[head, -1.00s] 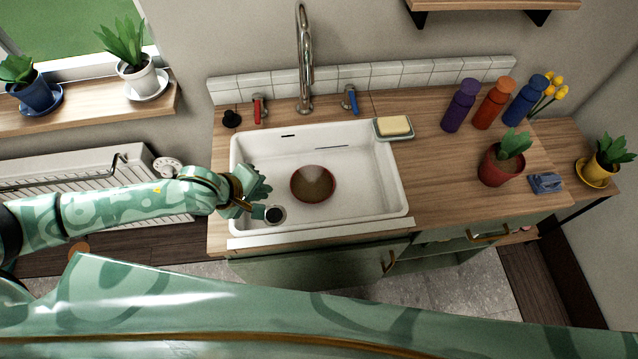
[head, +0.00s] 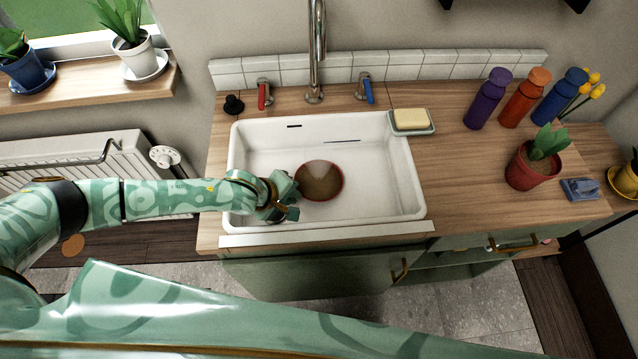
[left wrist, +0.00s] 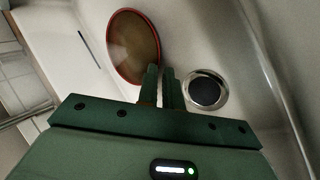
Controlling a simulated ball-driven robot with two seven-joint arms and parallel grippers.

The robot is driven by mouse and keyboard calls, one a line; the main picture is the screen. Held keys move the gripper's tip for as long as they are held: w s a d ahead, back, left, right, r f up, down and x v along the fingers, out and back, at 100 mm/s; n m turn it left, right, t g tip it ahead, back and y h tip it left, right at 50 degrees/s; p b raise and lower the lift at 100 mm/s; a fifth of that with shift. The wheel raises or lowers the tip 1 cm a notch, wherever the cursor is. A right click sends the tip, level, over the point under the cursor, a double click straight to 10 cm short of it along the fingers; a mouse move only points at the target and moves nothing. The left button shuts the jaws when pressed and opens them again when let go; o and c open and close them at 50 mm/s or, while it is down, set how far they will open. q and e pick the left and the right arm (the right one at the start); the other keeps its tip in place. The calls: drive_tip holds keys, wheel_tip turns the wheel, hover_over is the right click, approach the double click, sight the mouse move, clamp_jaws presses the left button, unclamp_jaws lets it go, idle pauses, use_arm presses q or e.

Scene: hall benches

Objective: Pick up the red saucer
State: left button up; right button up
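The red saucer (head: 320,181), brownish inside with a red rim, is in the white sink (head: 380,212). It also shows in the left wrist view (left wrist: 132,45), just past the fingertips. My left gripper (head: 296,198) is low in the sink at the saucer's left edge. In the left wrist view its fingers (left wrist: 162,72) are close together with a thin gap, and the saucer's near rim runs in at the tips. They look shut on that rim, though the left finger hides the contact. My right gripper is not in view.
The drain (left wrist: 207,90) lies beside the fingers. The tap (head: 316,50) rises behind the sink. A soap dish (head: 412,131) sits at its back right corner. Bottles (head: 487,100) and a red plant pot (head: 531,168) stand on the counter to the right.

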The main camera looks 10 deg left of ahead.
sight(304, 197)
use_arm(q)
drive_tip(key=b+x, duration=0.2)
drive_tip(key=x, duration=0.3)
drive_tip(key=shift+w+d+f+b, duration=0.1)
drive_tip(key=shift+w+f+b, duration=0.1)
drive_tip(key=shift+b, duration=0.1)
drive_tip(key=shift+s+r, duration=0.1)
clamp_jaws()
idle(1.0)
drive_tip(key=shift+r, duration=0.1)
drive_tip(key=shift+r+p, duration=0.65)
drive_tip(key=shift+r, duration=0.35)
wheel_tip(304, 197, up, 8)
drive_tip(key=p, duration=0.3)
drive_tip(key=shift+f, duration=0.15)
